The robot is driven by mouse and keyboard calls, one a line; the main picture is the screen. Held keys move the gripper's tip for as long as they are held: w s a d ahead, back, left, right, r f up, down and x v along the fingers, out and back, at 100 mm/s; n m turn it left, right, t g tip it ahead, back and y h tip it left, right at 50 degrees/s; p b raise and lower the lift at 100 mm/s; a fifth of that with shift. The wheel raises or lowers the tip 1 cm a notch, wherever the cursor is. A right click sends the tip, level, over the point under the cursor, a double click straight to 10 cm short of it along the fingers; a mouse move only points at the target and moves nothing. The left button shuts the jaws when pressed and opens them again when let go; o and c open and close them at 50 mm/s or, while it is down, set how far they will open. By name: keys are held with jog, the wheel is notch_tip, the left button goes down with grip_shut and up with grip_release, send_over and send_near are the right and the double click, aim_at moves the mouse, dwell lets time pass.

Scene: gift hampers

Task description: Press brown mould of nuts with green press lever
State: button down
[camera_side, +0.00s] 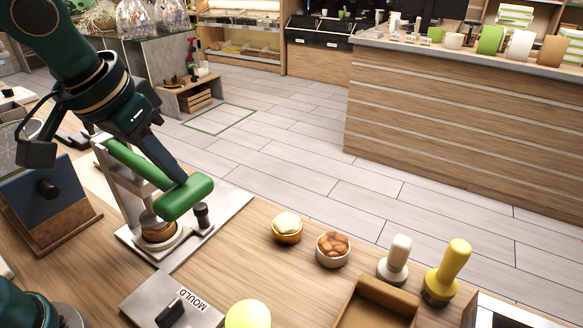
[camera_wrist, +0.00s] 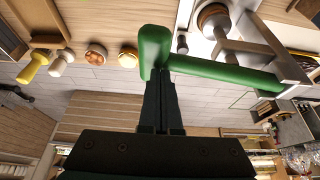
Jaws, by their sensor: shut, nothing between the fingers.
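The green press lever (camera_side: 140,165) slopes down from the metal press post to a thick green handle (camera_side: 186,197). The brown mould (camera_side: 157,229) sits on the press base under the lever, partly covered by the press parts. It also shows in the wrist view (camera_wrist: 214,18). My gripper (camera_side: 182,179) is shut and empty, its fingertips at the top of the green handle. In the wrist view, my gripper (camera_wrist: 160,80) has its fingers together against the handle; exact contact is hard to tell.
A bowl of brown nuts (camera_side: 333,248), a bowl with pale contents (camera_side: 287,227), a white stamp (camera_side: 396,259) and a yellow stamp (camera_side: 448,270) stand to the right. A plate marked MOULD (camera_side: 195,301) lies in front. A dark blue block (camera_side: 45,205) stands left.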

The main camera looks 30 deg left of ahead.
aim_at(173, 187)
jog(key=shift+s+f, duration=0.1)
jog(key=shift+f, duration=0.05)
jog(key=shift+f, duration=1.4)
dwell(0.4)
notch_tip(173, 187, up, 13)
dwell(1.4)
jog(key=shift+r, duration=1.95)
